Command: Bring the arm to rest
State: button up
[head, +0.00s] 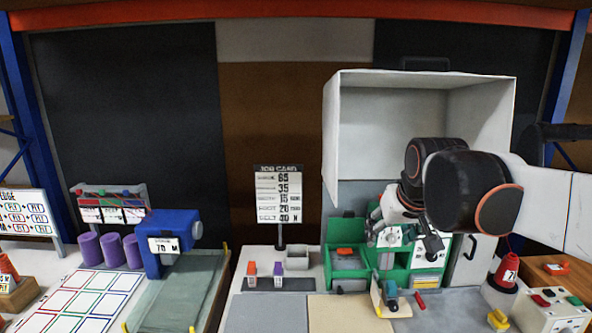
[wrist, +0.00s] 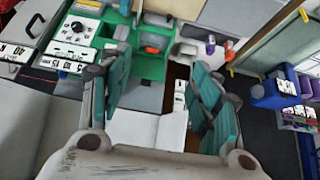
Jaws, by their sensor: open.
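My gripper (head: 388,237) hangs at the end of my arm, which reaches in from the right edge of the head view. It is in front of the open pale box (head: 372,130) and over the green tray unit (head: 344,272). In the wrist view my gripper (wrist: 163,100) has its two teal-padded fingers spread wide apart, with nothing held between them. The green tray (wrist: 153,70) with an orange piece shows beyond the fingers in that view. Whether any part of the gripper touches the tray unit cannot be told.
A job card sign (head: 279,195) stands on a post left of the box. A blue machine (head: 168,243) and purple cylinders (head: 91,249) are at left. A small stand with a teal-handled tool (head: 391,297), a red cone (head: 506,272) and a switch box (head: 550,312) sit at front right.

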jog(key=s+f+b, duration=0.1)
jog(key=s+f, duration=0.5)
jog(key=s, duration=0.4)
jog(key=s+f+b, duration=0.1)
jog(key=s+f, duration=0.6)
jog(key=s, duration=0.4)
